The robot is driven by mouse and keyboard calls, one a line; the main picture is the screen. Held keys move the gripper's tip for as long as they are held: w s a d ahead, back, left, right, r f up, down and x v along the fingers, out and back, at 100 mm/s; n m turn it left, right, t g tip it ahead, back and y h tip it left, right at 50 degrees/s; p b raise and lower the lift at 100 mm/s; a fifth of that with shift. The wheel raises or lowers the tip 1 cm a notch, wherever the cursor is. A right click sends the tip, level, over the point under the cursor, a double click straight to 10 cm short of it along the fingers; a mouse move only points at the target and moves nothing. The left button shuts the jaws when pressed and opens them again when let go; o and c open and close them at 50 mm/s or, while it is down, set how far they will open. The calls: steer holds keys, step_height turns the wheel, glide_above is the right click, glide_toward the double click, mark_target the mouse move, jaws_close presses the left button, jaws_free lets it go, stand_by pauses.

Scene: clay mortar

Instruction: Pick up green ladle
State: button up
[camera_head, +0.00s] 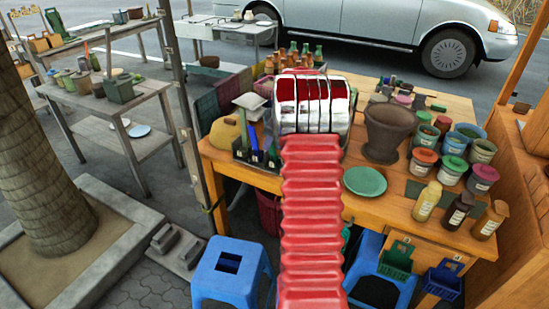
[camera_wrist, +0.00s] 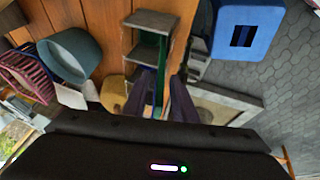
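No whole ladle shape can be made out. In the wrist view a narrow green strip (camera_wrist: 160,78) stands beside a small grey-shelved stand (camera_wrist: 147,22); it may be part of the green ladle, but I cannot tell. In the head view the stand (camera_head: 250,102) is at the left front of the wooden table (camera_head: 330,208), and my red arm hides part of this area.
A yellow pot (camera_head: 224,133) is left of the stand. A large dark pot (camera_head: 388,130), a green plate (camera_head: 365,181) and several lidded jars (camera_head: 453,170) fill the table's right. Blue stools (camera_head: 228,274) stand in front. Several bottles (camera_head: 305,54) stand at the back.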

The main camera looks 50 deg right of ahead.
jaws_close()
stand_by(0.5)
step_height(320, 180, up, 10)
stand_by(0.6)
steer(key=shift+c, duration=2.1)
jaws_free()
jaws_close()
